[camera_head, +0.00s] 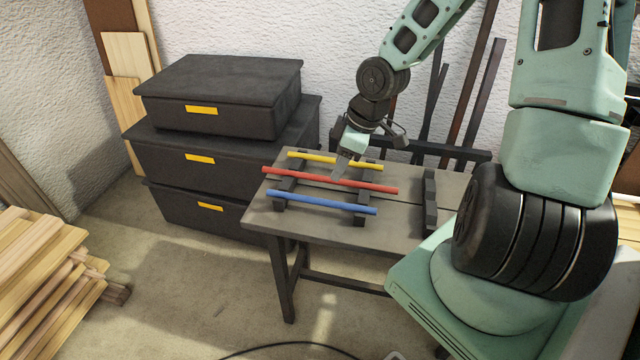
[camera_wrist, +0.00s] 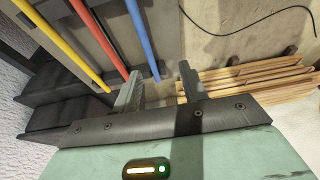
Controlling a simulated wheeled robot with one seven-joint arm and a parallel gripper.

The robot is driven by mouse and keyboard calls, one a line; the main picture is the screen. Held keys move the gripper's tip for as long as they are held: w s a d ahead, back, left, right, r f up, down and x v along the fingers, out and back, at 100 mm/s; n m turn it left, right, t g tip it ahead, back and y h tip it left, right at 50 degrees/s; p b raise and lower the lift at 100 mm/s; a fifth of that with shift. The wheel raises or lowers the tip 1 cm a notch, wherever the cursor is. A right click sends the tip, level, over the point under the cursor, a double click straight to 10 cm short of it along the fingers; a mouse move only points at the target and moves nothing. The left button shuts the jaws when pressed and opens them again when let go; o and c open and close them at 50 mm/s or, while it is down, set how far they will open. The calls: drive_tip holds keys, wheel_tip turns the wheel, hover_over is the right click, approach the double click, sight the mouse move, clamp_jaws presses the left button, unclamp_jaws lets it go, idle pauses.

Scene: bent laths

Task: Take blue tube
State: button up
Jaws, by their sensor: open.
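The blue tube (camera_head: 322,202) lies across two dark notched rack bars on the small grey table, nearest the table's front edge. In the wrist view the blue tube (camera_wrist: 142,38) runs down toward the space between the gripper's fingers, with its end near them. The red tube (camera_head: 330,180) lies behind it, and the yellow tube (camera_head: 335,161) farthest back.
The grey table (camera_head: 400,212) also carries an empty dark rack bar (camera_head: 430,200) at right. Black boxes (camera_head: 215,95) with yellow labels are stacked to the left. Wooden planks (camera_head: 45,265) lie at lower left. Dark bars lean on the wall behind. Open floor lies in front.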

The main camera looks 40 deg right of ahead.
drive_tip(key=d+r+p, duration=0.1)
drive_tip(key=d+r, duration=0.1)
drive_tip(key=d, duration=0.1)
drive_tip(key=b, duration=0.6)
hover_over(322, 200)
drive_tip(key=s+d, duration=0.1)
drive_tip(key=s, duration=0.1)
drive_tip(key=shift+t, duration=0.4)
drive_tip(key=f, duration=1.1)
drive_tip(key=shift+w+f, duration=0.2)
drive_tip(key=shift+f, duration=0.15)
drive_tip(key=x, duration=0.5)
drive_tip(key=shift+s+d+f+b, duration=0.1)
drive_tip(key=shift+d+f+b, duration=0.1)
drive_tip(key=shift+b, duration=0.15)
drive_tip(key=shift+r, duration=0.1)
clamp_jaws()
